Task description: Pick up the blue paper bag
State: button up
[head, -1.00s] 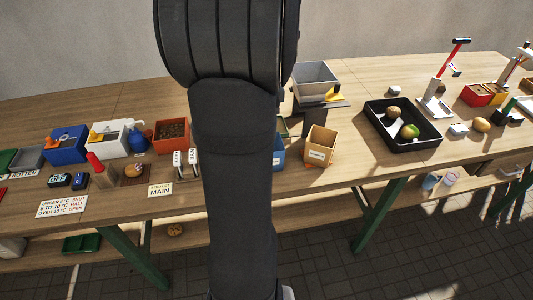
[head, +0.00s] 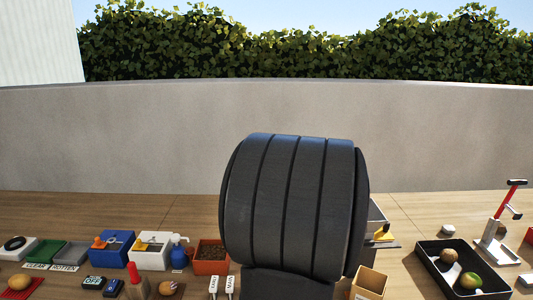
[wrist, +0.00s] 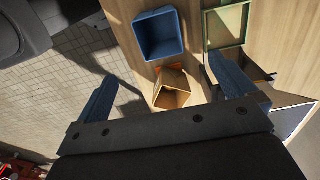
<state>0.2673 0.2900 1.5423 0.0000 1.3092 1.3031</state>
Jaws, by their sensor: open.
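The blue paper bag (wrist: 144,38) shows in the wrist view as an open-topped, square blue container, at the top middle. In the head view my arm hides it. My gripper (wrist: 163,70) shows in the wrist view with two blue fingers spread wide and nothing held between them. A tan paper bag (wrist: 164,98) appears between the fingers, and the blue bag appears beyond it, apart from both fingers. In the head view my gripper is hidden by my arm.
In the wrist view, a greenish tray (wrist: 206,30) lies right of the blue bag and paved floor (wrist: 75,65) shows to the left. In the head view, a terracotta pot (head: 211,262) and a black tray (head: 437,270) flank my arm. The rear tabletop is clear.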

jog(key=c, duration=1.6)
jog(key=s+f, duration=0.1)
jog(key=f, duration=0.3)
jog(key=s+f, duration=0.1)
jog(key=f, duration=0.4)
jog(key=s+f, duration=0.2)
jog(key=f, duration=0.3)
jog(key=shift+d+f, duration=0.15)
jog(key=shift+d, duration=0.25)
jog(key=shift+s+f, duration=0.15)
jog(key=shift+f, duration=2.6)
